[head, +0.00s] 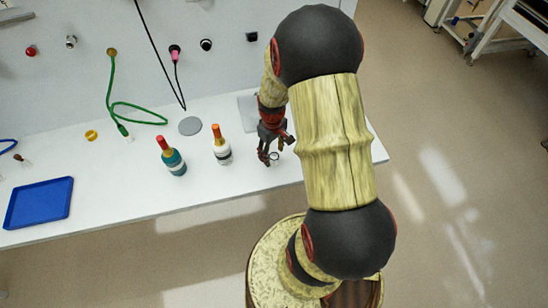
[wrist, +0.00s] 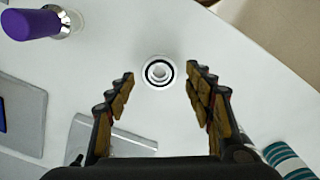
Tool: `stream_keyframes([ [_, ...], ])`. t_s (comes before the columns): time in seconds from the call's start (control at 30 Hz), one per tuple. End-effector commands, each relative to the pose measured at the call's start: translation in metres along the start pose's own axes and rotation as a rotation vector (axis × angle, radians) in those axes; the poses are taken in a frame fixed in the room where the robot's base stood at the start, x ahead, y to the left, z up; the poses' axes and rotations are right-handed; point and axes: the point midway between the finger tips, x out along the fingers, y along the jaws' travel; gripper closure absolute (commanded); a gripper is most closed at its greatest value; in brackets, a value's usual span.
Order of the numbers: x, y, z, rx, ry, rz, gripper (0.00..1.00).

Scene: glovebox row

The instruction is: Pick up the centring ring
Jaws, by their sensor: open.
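The centring ring (wrist: 159,72), a small silver ring with a dark band and an open centre, lies on the white bench top (wrist: 235,100). In the head view the ring (head: 274,156) is small and sits beside my fingertips. My gripper (head: 276,150) is open and points down over the bench. In the wrist view my gripper (wrist: 159,76) has its fingertips on either side of the ring, with a clear gap at both sides. Nothing is held. I cannot tell how high the fingertips are above the bench.
A white bottle with an orange top (head: 221,150) and a teal bottle (head: 174,161) stand left of my gripper. A purple-topped item (wrist: 30,23) and grey plates (wrist: 18,112) show in the wrist view. A blue tray (head: 39,203) is farther left. The bench's front edge is near the ring.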

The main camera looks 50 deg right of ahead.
Motion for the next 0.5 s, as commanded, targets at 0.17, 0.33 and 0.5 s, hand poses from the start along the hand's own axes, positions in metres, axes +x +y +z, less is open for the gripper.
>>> stream_keyframes([
  [0.17, 0.0005, 0.0003, -0.0006, 0.000, 0.002, 0.001, 0.47],
  [0.33, 0.0003, 0.0003, -0.0007, 0.000, 0.002, 0.001, 0.55],
  [0.5, 0.0003, 0.0003, -0.0006, 0.000, 0.002, 0.001, 0.64],
])
